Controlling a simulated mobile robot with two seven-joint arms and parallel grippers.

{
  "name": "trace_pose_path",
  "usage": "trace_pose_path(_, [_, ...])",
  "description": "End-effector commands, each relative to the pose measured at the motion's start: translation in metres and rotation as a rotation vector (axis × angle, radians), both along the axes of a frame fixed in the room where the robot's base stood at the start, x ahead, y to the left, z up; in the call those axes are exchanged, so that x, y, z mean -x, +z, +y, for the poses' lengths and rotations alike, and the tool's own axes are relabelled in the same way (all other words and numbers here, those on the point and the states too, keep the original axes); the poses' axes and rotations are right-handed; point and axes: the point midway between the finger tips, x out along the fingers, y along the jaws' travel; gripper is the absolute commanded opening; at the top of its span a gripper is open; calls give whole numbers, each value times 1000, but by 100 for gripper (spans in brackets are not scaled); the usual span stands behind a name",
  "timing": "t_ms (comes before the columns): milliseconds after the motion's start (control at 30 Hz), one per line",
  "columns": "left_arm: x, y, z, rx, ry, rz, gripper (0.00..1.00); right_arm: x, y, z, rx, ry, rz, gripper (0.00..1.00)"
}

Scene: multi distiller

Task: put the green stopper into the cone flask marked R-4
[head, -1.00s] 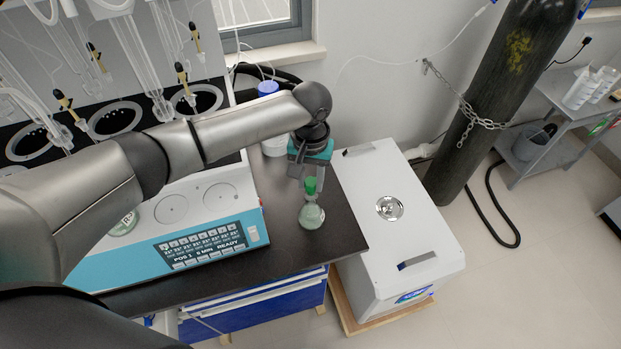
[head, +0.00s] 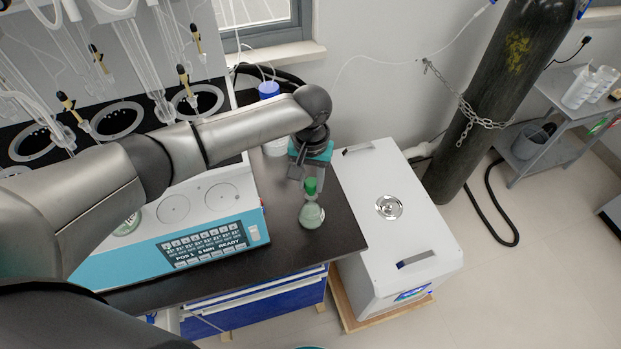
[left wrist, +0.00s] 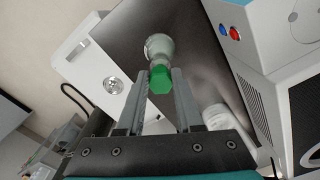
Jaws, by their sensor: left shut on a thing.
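A cone flask (head: 311,215) stands upright near the right end of the dark bench top, and its marking is not readable. The green stopper (head: 310,186) is at the flask's mouth, in line with its neck. I cannot tell how deep it sits. My left gripper (head: 308,178) is above the flask, pointing down, shut on the stopper. In the left wrist view the stopper (left wrist: 160,80) lies between the fingertips (left wrist: 160,73), with the flask (left wrist: 159,46) just beyond it. My right gripper is not clearly in view.
A teal and white machine (head: 215,238) with a keypad stands left of the flask, with another flask (head: 127,223) on it partly hidden by my arm. A white bottle with a blue cap (head: 269,89) stands behind. A white cabinet (head: 400,222) is to the right.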

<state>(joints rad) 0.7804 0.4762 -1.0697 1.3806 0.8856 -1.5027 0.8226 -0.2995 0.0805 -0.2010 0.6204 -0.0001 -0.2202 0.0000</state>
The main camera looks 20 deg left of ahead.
Motion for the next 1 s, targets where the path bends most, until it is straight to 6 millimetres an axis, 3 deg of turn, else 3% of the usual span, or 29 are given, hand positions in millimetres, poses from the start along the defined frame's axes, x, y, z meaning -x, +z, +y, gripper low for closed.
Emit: trace_pose_path(1000, [0,0,-1,1,-1,1,0,1,10,0,0,-2,1,50])
